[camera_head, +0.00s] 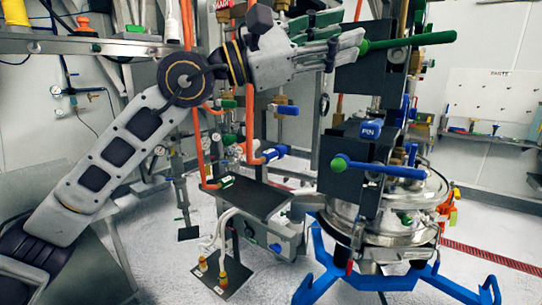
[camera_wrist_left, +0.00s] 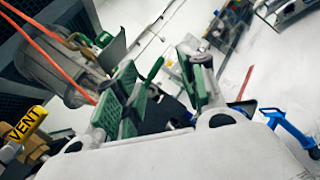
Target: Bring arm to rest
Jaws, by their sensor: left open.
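My left arm comes in from the left and bends up at its elbow. My left gripper (camera_head: 335,45) is at the top middle of the head view, its fingers pointing right. Its green-padded fingers stand apart in the left wrist view (camera_wrist_left: 160,88), with nothing seen held between them. A green lever handle (camera_head: 412,41) on the sifter lies just beyond the fingertips in the head view; I cannot tell whether they touch. A blue lever handle (camera_head: 388,168) sits lower on the sifter. My right gripper does not show.
The steel sifter vessel (camera_head: 345,215) stands on a blue frame (camera_head: 400,281) at the right. Orange hoses (camera_head: 250,125), valves and pipes crowd the space behind my arm. A shelf (camera_head: 490,138) lines the right wall. Bare floor (camera_head: 470,230) shows at the right.

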